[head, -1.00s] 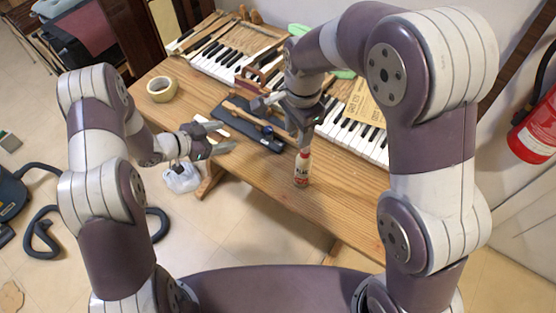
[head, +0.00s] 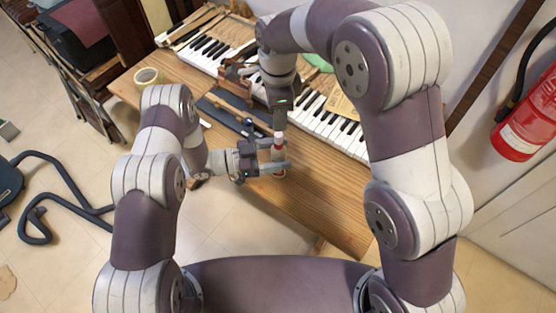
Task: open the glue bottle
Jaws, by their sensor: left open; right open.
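The glue bottle (head: 279,174), white and red, stands upright near the front edge of the wooden table (head: 328,208). My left gripper (head: 279,154) reaches in from the left with its fingers open around the bottle's body. Whether either finger touches the bottle I cannot tell. My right gripper (head: 280,124) points down from above, at the top of the bottle. It is open, but its fingertips and the bottle's cap are small and partly hidden, so contact there is unclear.
Piano keys (head: 337,130) lie along the back of the table. A dark tray with tools (head: 224,112) lies behind my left gripper. A tape roll (head: 147,77) is at the far left. The table's right front is clear. A fire extinguisher (head: 522,130) hangs at right.

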